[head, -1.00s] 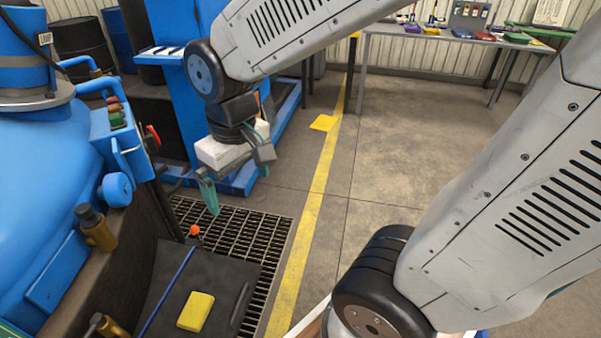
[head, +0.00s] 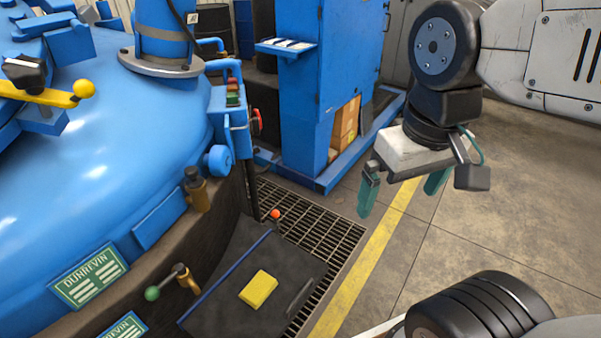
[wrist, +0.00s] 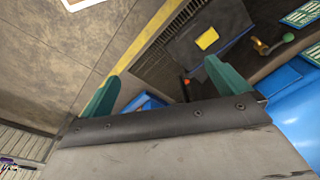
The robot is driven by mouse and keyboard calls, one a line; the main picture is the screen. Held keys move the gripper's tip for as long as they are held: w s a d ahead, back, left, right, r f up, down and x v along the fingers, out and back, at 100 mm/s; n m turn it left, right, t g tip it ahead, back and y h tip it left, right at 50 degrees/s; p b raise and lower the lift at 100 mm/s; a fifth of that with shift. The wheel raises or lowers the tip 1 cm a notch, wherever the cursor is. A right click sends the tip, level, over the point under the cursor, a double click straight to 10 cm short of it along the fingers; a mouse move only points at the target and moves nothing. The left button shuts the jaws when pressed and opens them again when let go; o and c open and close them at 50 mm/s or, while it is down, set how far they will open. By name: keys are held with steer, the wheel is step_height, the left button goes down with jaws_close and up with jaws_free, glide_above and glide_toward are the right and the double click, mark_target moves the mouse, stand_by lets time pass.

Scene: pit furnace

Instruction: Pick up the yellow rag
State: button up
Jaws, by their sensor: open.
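The yellow rag (head: 258,289) is a small folded block lying on a dark flat panel (head: 225,309) at the lower middle of the head view. In the wrist view the yellow rag (wrist: 207,38) shows small near the top, beyond the fingertips. My gripper (head: 402,196) hangs above the floor, up and to the right of the rag in the head view. Its two teal fingers are spread apart with nothing between them. In the wrist view my gripper (wrist: 158,85) is open too, well apart from the rag.
A blue rod (head: 222,279) and a dark handle (head: 300,298) lie on the panel beside the rag. An orange-red ball (head: 275,214) stands at its far edge. The large blue furnace (head: 95,170) fills the left. A floor grating (head: 330,232) and a blue cabinet (head: 325,90) lie beyond.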

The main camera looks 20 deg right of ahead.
steer(key=n+g, duration=0.1)
steer(key=n, duration=0.6)
glide_above(258, 287)
step_height(258, 287, down, 39)
steer(key=shift+w+d, duration=0.1)
steer(key=shift+d, duration=0.05)
step_height(258, 287, down, 8)
steer(key=shift+r, duration=0.2)
